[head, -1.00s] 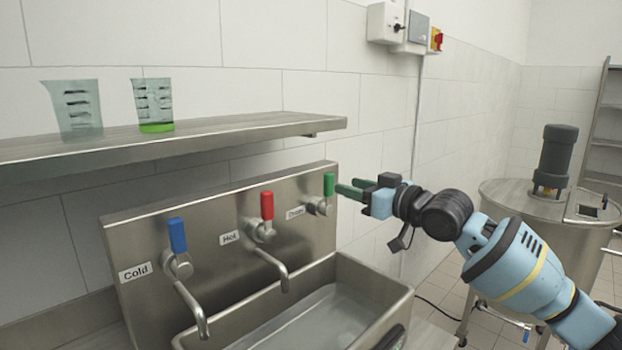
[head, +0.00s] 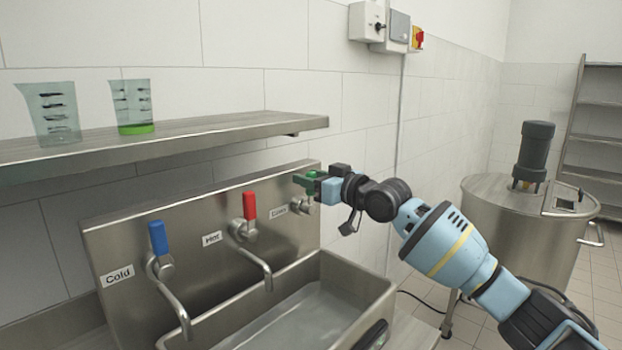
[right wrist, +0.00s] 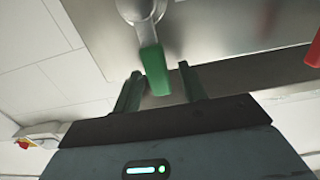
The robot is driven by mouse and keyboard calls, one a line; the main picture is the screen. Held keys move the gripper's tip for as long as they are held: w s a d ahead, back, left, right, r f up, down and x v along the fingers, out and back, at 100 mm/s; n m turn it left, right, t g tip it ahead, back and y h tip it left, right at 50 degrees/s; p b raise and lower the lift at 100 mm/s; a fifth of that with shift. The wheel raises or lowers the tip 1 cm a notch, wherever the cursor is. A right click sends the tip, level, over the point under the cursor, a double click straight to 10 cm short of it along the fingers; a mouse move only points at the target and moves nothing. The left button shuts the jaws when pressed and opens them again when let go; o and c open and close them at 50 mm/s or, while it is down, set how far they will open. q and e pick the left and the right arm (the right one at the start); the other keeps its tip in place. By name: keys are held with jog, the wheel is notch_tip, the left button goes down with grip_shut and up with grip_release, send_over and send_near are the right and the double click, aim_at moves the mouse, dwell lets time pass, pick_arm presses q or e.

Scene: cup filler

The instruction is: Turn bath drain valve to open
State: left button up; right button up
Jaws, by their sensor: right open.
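The drain valve has a green handle (head: 311,177) at the right end of the steel panel, above the sink. Its label is partly legible. My right gripper (head: 308,181) is at this handle with its fingers open. In the right wrist view the green handle (right wrist: 153,68) hangs from its metal stem, and its end lies between the two fingers of the right gripper (right wrist: 160,86). Gaps show on both sides, wider on the right. The sink (head: 383,290) holds water. My left gripper is not in view.
The red hot handle (head: 249,205) and blue cold handle (head: 158,238) stand left along the panel, with spouts below. A shelf (head: 220,132) above holds two measuring cups, one with green liquid (head: 136,128). A steel tank (head: 520,235) stands at right.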

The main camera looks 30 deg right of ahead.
jog(key=shift+w, duration=0.1)
jog(key=shift+c, duration=0.4)
grip_shut()
